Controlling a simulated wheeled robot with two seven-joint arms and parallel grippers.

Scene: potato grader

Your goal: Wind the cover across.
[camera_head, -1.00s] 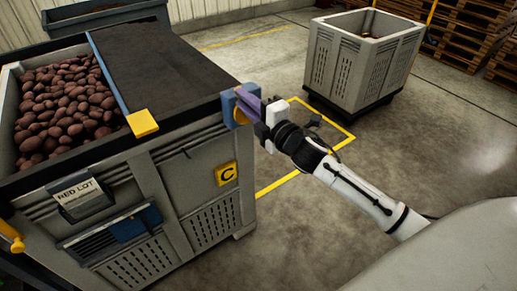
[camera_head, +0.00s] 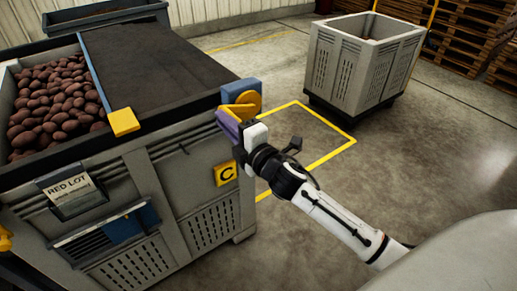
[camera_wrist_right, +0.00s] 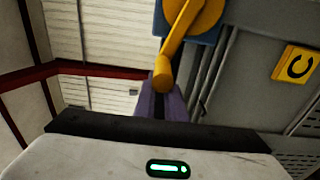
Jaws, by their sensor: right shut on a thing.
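The dark cover (camera_head: 160,62) lies over the right part of the large grey bin (camera_head: 190,180). Its blue leading bar (camera_head: 98,75) runs across the bin top and has a yellow end block (camera_head: 123,122). Red potatoes (camera_head: 50,105) show uncovered left of the bar. A yellow crank (camera_head: 246,102) sits on a blue mount (camera_head: 240,88) at the bin's near right corner. My right gripper (camera_head: 230,124), with purple fingers, is shut on the crank's handle (camera_wrist_right: 166,72). In the right wrist view the fingers (camera_wrist_right: 160,104) close around the handle's end. My left gripper is out of view.
A yellow part (camera_head: 5,239) shows at the left edge by the bin. Another grey bin (camera_head: 362,70) stands behind right on a dark base, near yellow floor lines (camera_head: 330,155). Wooden pallets (camera_head: 470,40) are stacked at the back. The floor on the right is clear.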

